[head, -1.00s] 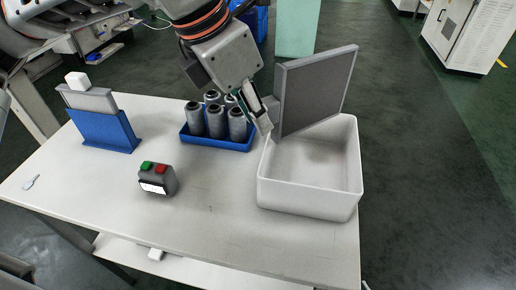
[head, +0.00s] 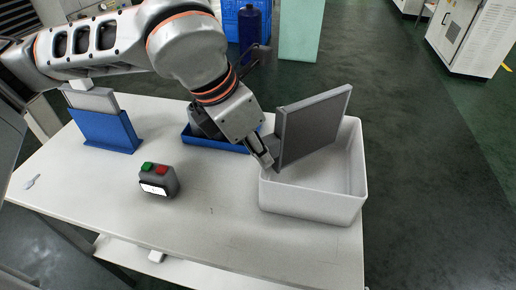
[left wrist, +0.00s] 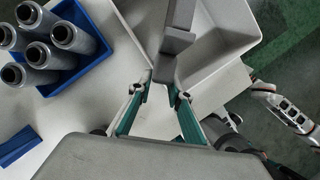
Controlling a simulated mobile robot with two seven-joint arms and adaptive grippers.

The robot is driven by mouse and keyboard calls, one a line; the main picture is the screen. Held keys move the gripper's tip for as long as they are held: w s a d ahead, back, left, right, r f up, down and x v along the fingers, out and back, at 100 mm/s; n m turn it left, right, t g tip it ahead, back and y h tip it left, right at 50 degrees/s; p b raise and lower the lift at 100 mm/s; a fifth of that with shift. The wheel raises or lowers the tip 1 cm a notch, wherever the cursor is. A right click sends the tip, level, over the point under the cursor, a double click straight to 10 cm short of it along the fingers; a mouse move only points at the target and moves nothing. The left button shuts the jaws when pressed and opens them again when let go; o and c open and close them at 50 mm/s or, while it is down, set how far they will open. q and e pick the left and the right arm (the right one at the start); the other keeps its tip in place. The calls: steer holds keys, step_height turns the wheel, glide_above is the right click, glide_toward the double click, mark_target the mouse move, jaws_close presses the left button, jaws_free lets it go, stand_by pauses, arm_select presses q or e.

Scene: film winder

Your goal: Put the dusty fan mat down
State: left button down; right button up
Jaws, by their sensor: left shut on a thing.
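The dusty fan mat (head: 312,128) is a flat dark grey panel with a lighter frame. It stands tilted on edge over the white bin (head: 318,205), its lower part within the bin's opening. My left gripper (head: 267,158) is shut on the grip at the mat's left side, near the bin's left wall. In the left wrist view the fingers (left wrist: 163,90) close on the grey grip of the mat (left wrist: 180,38). I cannot tell whether the mat touches the bin floor. My right gripper does not show.
A blue tray (head: 215,144) stands behind my left arm; its several grey bobbins (left wrist: 62,34) show in the left wrist view. A blue stand (head: 103,131) holds a grey panel (head: 92,98). A button box (head: 158,181) sits mid-table. The table's front right is clear.

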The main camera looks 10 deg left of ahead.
arm_select(q)
steer(key=shift+s+a+f+b, duration=0.1)
steer(key=shift+s+f+b, duration=0.1)
steer(key=shift+f+b, duration=0.4)
steer(key=c, duration=1.9)
jaws_free()
steer(key=shift+f, duration=0.25)
steer(key=shift+w, duration=0.15)
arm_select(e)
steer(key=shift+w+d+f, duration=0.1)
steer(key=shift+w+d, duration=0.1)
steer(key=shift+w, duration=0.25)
arm_select(q)
steer(key=shift+r, duration=0.15)
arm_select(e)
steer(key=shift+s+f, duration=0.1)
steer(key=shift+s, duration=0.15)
arm_select(q)
steer(key=shift+r+p, duration=0.1)
steer(key=shift+p, duration=0.2)
